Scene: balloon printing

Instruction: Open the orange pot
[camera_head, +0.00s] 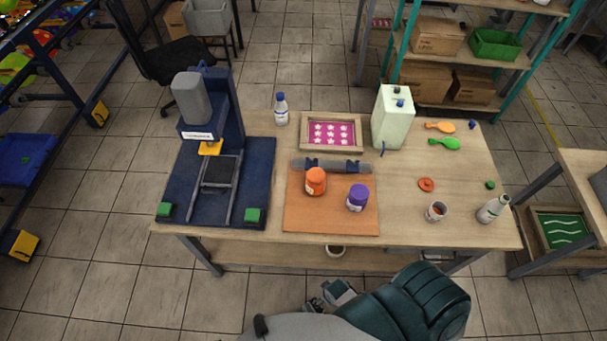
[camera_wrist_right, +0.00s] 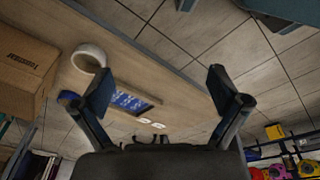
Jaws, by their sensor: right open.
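The orange pot (camera_head: 315,182) stands upright on a brown board (camera_head: 330,222) on the table in the head view. Its top looks covered by an orange lid. A purple pot (camera_head: 358,198) stands to its right on the same board. My right gripper (camera_wrist_right: 160,92) is open and empty in the right wrist view, its two fingers spread wide. Neither pot shows in that view. In the head view, part of my arm is at the bottom, below the table's front edge and apart from the pots. I cannot make out my left gripper.
A dark blue press (camera_head: 208,130) stands left of the board. A white canister (camera_head: 393,118), a small open pot (camera_head: 436,211) and a white bottle (camera_head: 492,208) stand to the right. A white roll (camera_wrist_right: 88,57) shows in the wrist view.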

